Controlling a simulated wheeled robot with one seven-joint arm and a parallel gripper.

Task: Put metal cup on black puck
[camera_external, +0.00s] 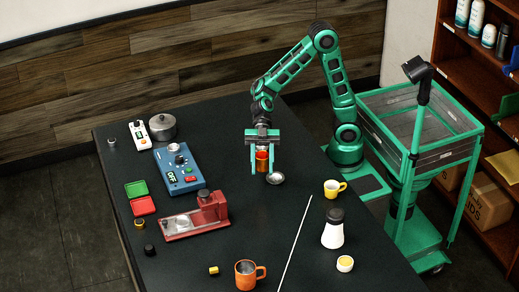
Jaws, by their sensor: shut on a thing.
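My gripper (262,172) points down over the table, with its fingers closed around a small orange-red cylinder (262,160). A small round silvery metal bowl or cup (276,179) is just below and right of the fingertips; I cannot tell whether it touches them. Another small silvery piece (111,142), perhaps a cup, stands at the far left corner. A small black puck (150,250) lies at the left front, well away from my gripper, with nothing on it.
The black table (235,228) holds a red device (195,222), a blue control box (180,168), a grey pot (162,127) and an orange mug (248,275). A thin white rod (296,240), yellow cup (333,188) and white bottle (333,230) are right. The centre front is mostly clear.

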